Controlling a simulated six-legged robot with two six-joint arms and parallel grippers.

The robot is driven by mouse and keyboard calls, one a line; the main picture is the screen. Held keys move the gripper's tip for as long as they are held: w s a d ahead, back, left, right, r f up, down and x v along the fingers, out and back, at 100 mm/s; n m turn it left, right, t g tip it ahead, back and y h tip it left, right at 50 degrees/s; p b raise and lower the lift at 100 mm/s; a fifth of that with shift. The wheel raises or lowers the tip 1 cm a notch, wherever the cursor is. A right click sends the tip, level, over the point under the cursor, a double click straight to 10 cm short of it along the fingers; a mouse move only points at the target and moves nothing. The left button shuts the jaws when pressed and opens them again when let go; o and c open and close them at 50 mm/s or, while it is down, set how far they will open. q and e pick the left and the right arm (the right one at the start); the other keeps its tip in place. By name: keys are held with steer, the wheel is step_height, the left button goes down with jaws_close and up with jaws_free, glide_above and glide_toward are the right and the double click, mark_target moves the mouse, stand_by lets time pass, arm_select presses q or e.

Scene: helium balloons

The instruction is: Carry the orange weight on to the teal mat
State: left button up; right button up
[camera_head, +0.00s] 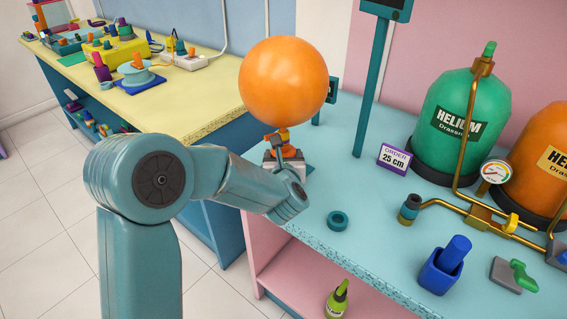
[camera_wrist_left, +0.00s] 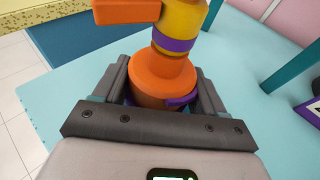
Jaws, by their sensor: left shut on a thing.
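The orange weight (camera_wrist_left: 163,78) stands between the two dark fingers of my left gripper (camera_wrist_left: 160,95) in the wrist view, shut on it. A purple strip shows at its lower right side. A yellow piece (camera_wrist_left: 180,25) with a purple band rises from its top. In the head view, my left gripper (camera_head: 284,165) is below the orange balloon (camera_head: 283,82), over the left end of the light-blue table. The weight (camera_head: 281,140) is small there and partly hidden by my gripper. A flat teal patch (camera_head: 72,60), perhaps the teal mat, lies on the yellow table at far left. My right gripper is out of view.
The light-blue table (camera_head: 370,235) carries a green helium tank (camera_head: 460,125), an orange tank (camera_head: 545,150), an order sign (camera_head: 396,160), a teal ring (camera_head: 338,221) and a blue cup (camera_head: 440,272). The yellow table (camera_head: 190,115) has a clear near part; several items crowd its far end.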

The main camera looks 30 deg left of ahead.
arm_select(q)
steer(key=shift+w+f, duration=0.15)
steer(key=shift+f, duration=0.8)
steer(key=shift+r, duration=0.1)
steer(key=shift+b, duration=0.3)
steer(key=o, duration=1.1)
steer(key=shift+f, duration=0.2)
steer(key=shift+r, duration=0.1)
